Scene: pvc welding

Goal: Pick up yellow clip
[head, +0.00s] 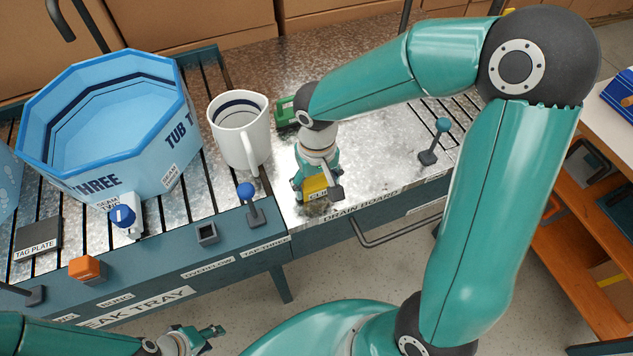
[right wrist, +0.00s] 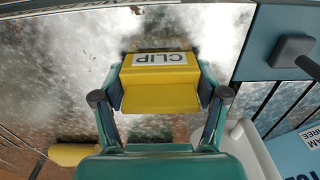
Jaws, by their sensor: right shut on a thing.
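The yellow clip (head: 316,186), labelled CLIP, is at the front part of the drain board (head: 375,150). It also shows in the right wrist view (right wrist: 160,90), between my fingers. My right gripper (head: 318,192) points down over the board and is shut on the clip, with one finger on each side; it also shows in the right wrist view (right wrist: 160,98). I cannot tell whether the clip touches the board. My left gripper (head: 212,338) is low at the front left, away from the clip, and I cannot tell how far its fingers are apart.
A white mug (head: 238,130) stands left of my right gripper. A blue octagonal tub (head: 110,130) stands further left on the slatted tray. A green object (head: 285,112) lies behind the gripper. Blue-topped levers (head: 250,200) line the front edge. The board's right side is mostly clear.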

